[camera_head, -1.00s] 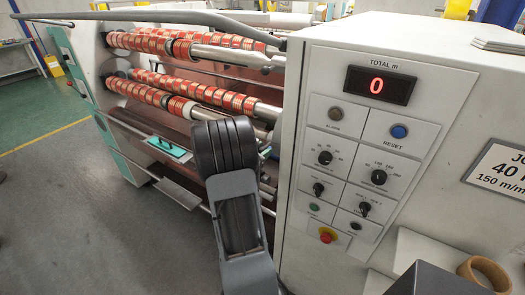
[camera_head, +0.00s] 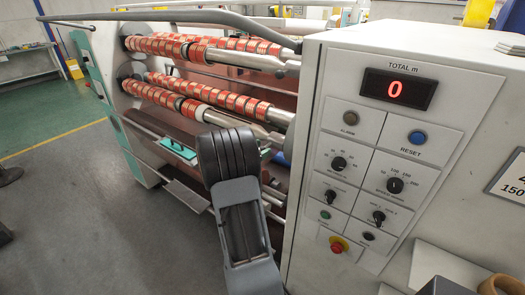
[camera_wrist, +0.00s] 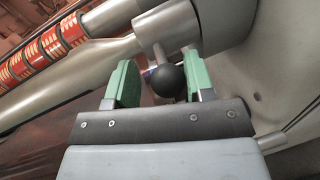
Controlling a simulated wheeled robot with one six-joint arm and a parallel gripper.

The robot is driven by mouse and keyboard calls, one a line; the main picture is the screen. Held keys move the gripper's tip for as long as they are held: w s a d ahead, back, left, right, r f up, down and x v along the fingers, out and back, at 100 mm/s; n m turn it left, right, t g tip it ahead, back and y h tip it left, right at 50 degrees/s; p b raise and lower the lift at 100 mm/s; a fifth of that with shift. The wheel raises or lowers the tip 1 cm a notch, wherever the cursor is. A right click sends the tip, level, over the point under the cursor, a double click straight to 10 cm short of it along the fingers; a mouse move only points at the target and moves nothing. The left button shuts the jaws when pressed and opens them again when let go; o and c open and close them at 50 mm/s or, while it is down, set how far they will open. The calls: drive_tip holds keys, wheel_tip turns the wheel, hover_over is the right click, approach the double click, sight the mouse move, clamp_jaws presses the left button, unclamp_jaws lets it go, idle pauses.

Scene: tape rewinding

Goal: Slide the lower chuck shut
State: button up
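The lower chuck (camera_wrist: 168,26) is a silver cylinder at the top of the wrist view, at the end of a pale tapered shaft (camera_wrist: 80,72). A black ball knob (camera_wrist: 168,80) on a short metal stem hangs from it. My gripper (camera_wrist: 162,80) is open, with its two green fingers on either side of the knob. A gap shows between the knob and each finger. In the head view my own arm hides the gripper and knob. The lower shaft with red tape rolls (camera_head: 163,97) runs toward the cabinet there.
The control cabinet (camera_head: 455,135) with a red 0 display (camera_head: 398,88) stands close on the right. An upper shaft of red rolls (camera_head: 165,46) and a long grey bar (camera_head: 180,16) lie above. Open grey floor (camera_head: 70,220) is at the left.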

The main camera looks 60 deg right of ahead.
drive_tip(key=shift+o, duration=0.7)
drive_tip(key=shift+s, duration=0.1)
drive_tip(key=w+a+b, duration=0.2)
drive_tip(key=a, duration=1.1)
drive_tip(key=shift+w+a, duration=0.25)
drive_tip(key=shift+w, duration=0.15)
drive_tip(key=s+a+f+m+y, duration=0.7)
drive_tip(key=a+f+m+y, duration=0.1)
drive_tip(key=a+y, duration=0.1)
drive_tip(key=s+a+r+m+t+y, duration=0.1)
drive_tip(key=a+r+m+t+y, duration=0.1)
drive_tip(key=a, duration=0.8)
drive_tip(key=s+a+r+m+t+y, duration=0.1)
drive_tip(key=a+r+m+t+y, duration=0.2)
drive_tip(key=a, duration=0.7)
drive_tip(key=shift+r+m+t+y, duration=0.3)
drive_tip(key=shift+r+t+y, duration=0.55)
drive_tip(key=shift+y, duration=0.95)
